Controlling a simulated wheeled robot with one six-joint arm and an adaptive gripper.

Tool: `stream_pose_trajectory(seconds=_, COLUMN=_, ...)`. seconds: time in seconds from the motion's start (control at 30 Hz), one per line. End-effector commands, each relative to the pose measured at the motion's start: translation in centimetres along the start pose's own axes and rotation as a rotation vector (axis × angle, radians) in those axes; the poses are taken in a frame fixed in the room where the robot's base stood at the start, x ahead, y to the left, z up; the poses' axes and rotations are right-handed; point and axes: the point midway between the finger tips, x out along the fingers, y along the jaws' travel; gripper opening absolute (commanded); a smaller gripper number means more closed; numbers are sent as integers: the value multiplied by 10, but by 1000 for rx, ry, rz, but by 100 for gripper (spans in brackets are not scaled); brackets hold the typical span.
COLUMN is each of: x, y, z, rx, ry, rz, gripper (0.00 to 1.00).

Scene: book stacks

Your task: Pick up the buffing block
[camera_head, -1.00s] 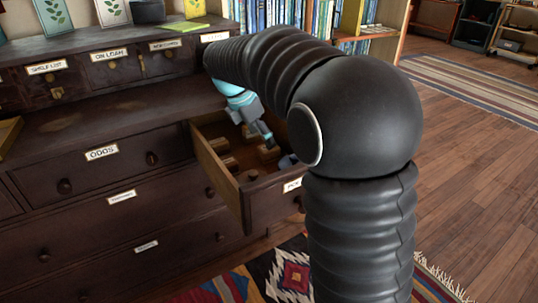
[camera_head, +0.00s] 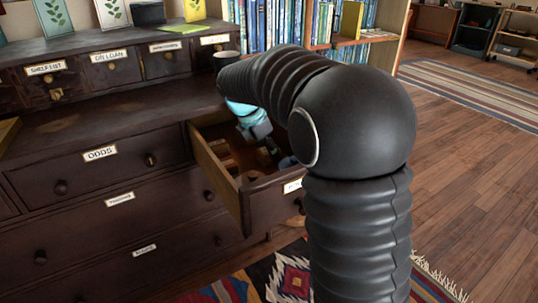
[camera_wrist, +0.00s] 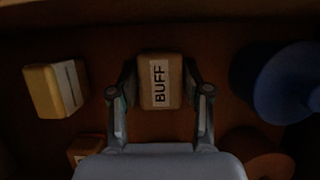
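The buffing block (camera_wrist: 160,82), a tan block with a "BUFF" label, lies in the open drawer (camera_head: 217,178). In the wrist view it sits between the two fingers of my gripper (camera_wrist: 160,95). The fingers are open, one on each side of the block, with narrow gaps that are dark and hard to judge. In the head view my gripper (camera_head: 268,147) reaches down into the drawer, and my arm hides part of the drawer. I cannot pick out the buffing block there.
A yellowish labelled block (camera_wrist: 53,90) lies left of the buffing block. A smaller block (camera_wrist: 86,151) lies at lower left. A blue round object (camera_wrist: 289,83) is at right, with a brown rounded thing (camera_wrist: 258,150) below it. The drawer walls stand close around.

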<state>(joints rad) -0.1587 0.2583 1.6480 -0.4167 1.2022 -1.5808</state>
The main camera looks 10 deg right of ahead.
Motion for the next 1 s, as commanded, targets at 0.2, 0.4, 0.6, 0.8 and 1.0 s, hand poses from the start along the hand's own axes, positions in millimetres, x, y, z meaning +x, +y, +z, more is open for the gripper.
stream_pose_trajectory(seconds=0.2, x=0, y=0, z=0, rx=0, ry=0, rz=0, gripper=12)
stream_pose_trajectory(seconds=0.4, x=-3, y=0, z=1, rx=0, ry=0, rz=1, gripper=11)
stream_pose_trajectory(seconds=0.6, x=-30, y=1, z=12, rx=2, ry=-1, rz=3, gripper=11)
stream_pose_trajectory(seconds=0.8, x=-65, y=1, z=27, rx=2, ry=-1, rz=3, gripper=11)
stream_pose_trajectory(seconds=1.0, x=-87, y=0, z=36, rx=1, ry=0, rz=1, gripper=11)
